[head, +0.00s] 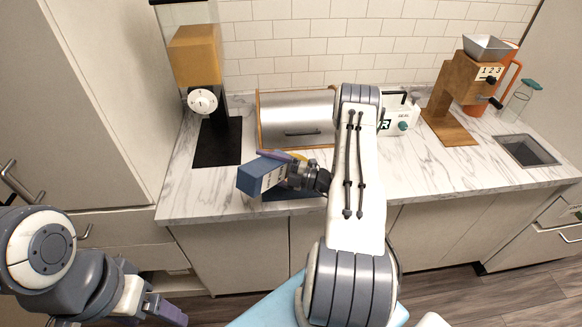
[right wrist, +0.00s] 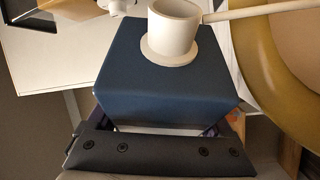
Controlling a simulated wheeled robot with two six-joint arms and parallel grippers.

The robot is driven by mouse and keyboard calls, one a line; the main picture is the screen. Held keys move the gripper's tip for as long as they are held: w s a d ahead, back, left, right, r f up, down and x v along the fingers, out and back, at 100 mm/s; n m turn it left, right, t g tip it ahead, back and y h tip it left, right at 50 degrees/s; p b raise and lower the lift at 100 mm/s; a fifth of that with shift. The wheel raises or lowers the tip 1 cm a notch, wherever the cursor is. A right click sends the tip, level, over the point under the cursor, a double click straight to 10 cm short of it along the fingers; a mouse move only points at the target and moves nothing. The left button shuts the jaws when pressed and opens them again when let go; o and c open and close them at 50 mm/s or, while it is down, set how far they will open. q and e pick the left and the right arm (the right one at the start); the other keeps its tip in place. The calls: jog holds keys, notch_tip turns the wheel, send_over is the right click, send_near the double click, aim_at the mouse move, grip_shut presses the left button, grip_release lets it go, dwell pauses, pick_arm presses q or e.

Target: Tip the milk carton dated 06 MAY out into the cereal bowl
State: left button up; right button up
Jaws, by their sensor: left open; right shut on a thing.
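My right gripper (head: 280,168) is shut on a blue milk carton (head: 258,178) and holds it tilted near the front edge of the counter. My left gripper (head: 160,308) is open and empty, low at the left.
A steel-fronted bread box (head: 297,112) stands behind the carton. A dispenser (head: 197,65) stands on a black mat (head: 215,150) at the left. A white appliance (head: 400,115), a wooden grinder (head: 450,95) and a sink (head: 527,150) are rightward. Counter between them is clear.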

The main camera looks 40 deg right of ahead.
jog(key=shift+w+d+r+m, duration=0.1)
jog(key=shift+d+r+m, duration=0.15)
jog(key=shift+r+m, duration=0.3)
dwell(0.4)
jog(key=shift+w+d+r+m+t+p, duration=0.1)
jog(key=shift+d+r+m+t+p, duration=0.1)
jog(key=shift+r+m+t+p, duration=0.3)
jog(key=shift+d+r+m+t+p, duration=0.15)
jog(key=shift+r+m+t+p, duration=0.1)
jog(key=shift+r+m, duration=0.3)
